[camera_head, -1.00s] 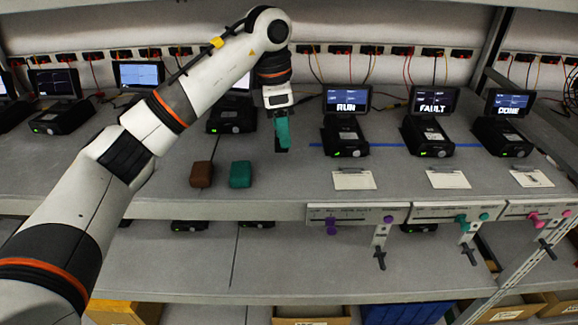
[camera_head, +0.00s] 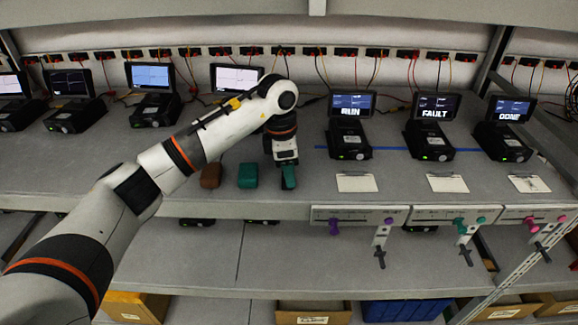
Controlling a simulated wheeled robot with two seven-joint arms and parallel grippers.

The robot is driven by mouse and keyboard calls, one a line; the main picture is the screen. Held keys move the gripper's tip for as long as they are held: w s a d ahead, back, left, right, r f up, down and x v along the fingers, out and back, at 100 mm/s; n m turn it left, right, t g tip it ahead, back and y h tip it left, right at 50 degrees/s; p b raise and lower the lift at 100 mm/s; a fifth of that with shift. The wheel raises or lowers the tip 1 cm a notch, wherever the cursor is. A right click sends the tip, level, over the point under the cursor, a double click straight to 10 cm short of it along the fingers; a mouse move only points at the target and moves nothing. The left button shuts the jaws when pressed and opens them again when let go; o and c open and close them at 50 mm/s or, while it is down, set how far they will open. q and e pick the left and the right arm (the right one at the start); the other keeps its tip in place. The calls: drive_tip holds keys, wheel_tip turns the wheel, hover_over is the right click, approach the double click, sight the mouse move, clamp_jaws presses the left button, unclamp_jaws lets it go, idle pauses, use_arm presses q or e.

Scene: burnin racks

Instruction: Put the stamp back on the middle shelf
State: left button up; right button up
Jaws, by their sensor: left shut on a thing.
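My left gripper (camera_head: 287,165) is shut on a teal stamp (camera_head: 289,178), held upright, low over the front part of the middle shelf (camera_head: 410,185). I cannot tell whether the stamp touches the shelf. A teal block (camera_head: 248,176) sits on the shelf just left of the held stamp, and a brown block (camera_head: 211,175) sits left of that, partly beside my forearm. My right gripper is not in view.
Black devices with screens reading RUN (camera_head: 350,138), FAULT (camera_head: 430,138) and DONE (camera_head: 504,138) stand farther back. White cards (camera_head: 357,182) lie in front of them. Label holders with coloured knobs (camera_head: 359,215) line the shelf's front edge. A lower shelf (camera_head: 300,262) lies below.

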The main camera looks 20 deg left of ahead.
use_arm(q)
drive_tip(key=shift+f, duration=0.15)
drive_tip(key=o, duration=0.8)
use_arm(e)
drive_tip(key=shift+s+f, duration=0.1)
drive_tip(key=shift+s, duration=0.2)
use_arm(q)
drive_tip(key=shift+r, duration=0.4)
drive_tip(key=r+b, duration=0.1)
drive_tip(key=r, duration=0.2)
drive_tip(key=r+b, duration=0.2)
drive_tip(key=r, duration=0.2)
drive_tip(key=a+r+b, duration=0.1)
drive_tip(key=r, duration=0.2)
drive_tip(key=shift+s+a+r, duration=0.1)
drive_tip(key=shift+s+r, duration=0.1)
drive_tip(key=shift+r, duration=0.55)
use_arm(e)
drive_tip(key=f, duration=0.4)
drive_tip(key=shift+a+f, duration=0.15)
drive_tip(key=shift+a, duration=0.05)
use_arm(q)
drive_tip(key=shift+a, duration=0.1)
